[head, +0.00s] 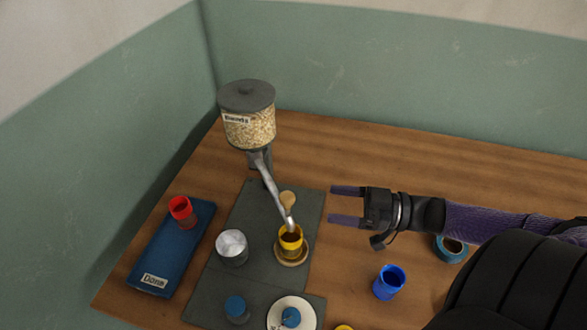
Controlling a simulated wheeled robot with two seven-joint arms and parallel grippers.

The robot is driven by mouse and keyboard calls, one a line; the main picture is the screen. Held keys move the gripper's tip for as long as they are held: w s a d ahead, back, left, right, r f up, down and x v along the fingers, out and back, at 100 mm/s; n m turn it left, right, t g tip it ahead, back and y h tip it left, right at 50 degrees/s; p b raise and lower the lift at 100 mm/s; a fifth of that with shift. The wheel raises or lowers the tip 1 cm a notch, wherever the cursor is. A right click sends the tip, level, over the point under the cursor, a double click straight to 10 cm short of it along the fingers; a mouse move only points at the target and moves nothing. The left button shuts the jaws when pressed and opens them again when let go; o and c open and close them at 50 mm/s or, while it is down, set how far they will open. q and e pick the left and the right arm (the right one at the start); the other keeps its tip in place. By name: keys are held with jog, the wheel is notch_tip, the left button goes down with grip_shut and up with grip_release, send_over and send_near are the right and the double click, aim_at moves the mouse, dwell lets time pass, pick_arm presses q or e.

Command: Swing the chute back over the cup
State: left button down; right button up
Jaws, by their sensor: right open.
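A metal chute (273,190) slopes down from the dispenser (248,122), a clear jar of pale grains with a dark lid. The chute's lower end is at the yellow cup (291,240), over its back rim as seen from here. The cup stands upright on a round tan saucer (292,261) and looks dark inside. A tan rounded knob (287,199) sticks up beside the chute's lower part. My right gripper (345,205) is open and empty, to the right of the chute and knob, its fingers pointing left. It touches nothing that I can see. My left gripper is not in view.
A silver canister (232,247) stands left of the cup on a dark mat (245,213). A blue tray (155,257) labelled Done holds a red cup (182,211). A blue cup (389,282) and a teal container (451,248) stand at right. A white disc (280,309) with a blue knob lies in front.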

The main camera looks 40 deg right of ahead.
aim_at(287, 196)
jog(key=b+x, duration=0.2)
jog(key=x, duration=0.7)
jog(key=shift+w+a, duration=0.3)
jog(key=shift+a, duration=0.05)
grip_shut()
dwell(0.9)
